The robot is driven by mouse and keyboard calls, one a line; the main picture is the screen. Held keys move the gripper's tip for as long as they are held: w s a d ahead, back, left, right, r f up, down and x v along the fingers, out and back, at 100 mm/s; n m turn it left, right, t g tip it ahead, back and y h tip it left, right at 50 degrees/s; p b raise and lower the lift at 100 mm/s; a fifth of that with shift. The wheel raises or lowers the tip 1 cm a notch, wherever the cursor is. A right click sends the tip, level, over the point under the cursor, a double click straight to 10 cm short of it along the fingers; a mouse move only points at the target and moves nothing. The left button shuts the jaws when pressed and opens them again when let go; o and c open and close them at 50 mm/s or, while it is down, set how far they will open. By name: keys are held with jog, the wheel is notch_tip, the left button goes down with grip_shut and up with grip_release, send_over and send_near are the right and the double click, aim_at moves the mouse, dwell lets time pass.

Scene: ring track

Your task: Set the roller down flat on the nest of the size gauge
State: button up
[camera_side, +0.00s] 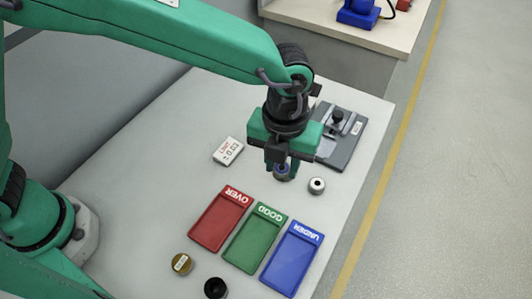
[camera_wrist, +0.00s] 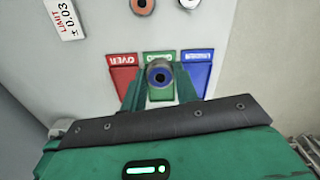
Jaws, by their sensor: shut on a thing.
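The roller (camera_wrist: 159,76) is a short dark grey ring with a blue inner rim and a dark hole. My gripper (camera_side: 279,166) is shut on it, and the roller (camera_side: 282,174) hangs low between the fingertips in the side view. The size gauge (camera_side: 347,148) is a dark grey plate with a black knob and a white label, behind and right of my gripper. My arm partly covers its left side, and I cannot make out its nest clearly. The gauge is outside the wrist view. The held roller is apart from the gauge.
A pale ring (camera_side: 317,185) stands close right of the roller. A copper ring (camera_wrist: 145,5) shows in the wrist view. Red (camera_side: 216,226), green (camera_side: 251,244) and blue (camera_side: 287,264) trays lie in front.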

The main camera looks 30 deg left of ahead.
jog(key=w+d, duration=0.6)
jog(key=w, duration=0.2)
jog(key=shift+d+r, duration=0.35)
jog(key=shift+r, duration=0.05)
jog(key=shift+w, duration=0.1)
send_over(323, 146)
notch_tip(323, 146, down, 7)
jog(key=shift+f, duration=2)
jog(key=shift+f, duration=0.2)
jog(key=o, duration=1)
jog(key=shift+r, duration=0.15)
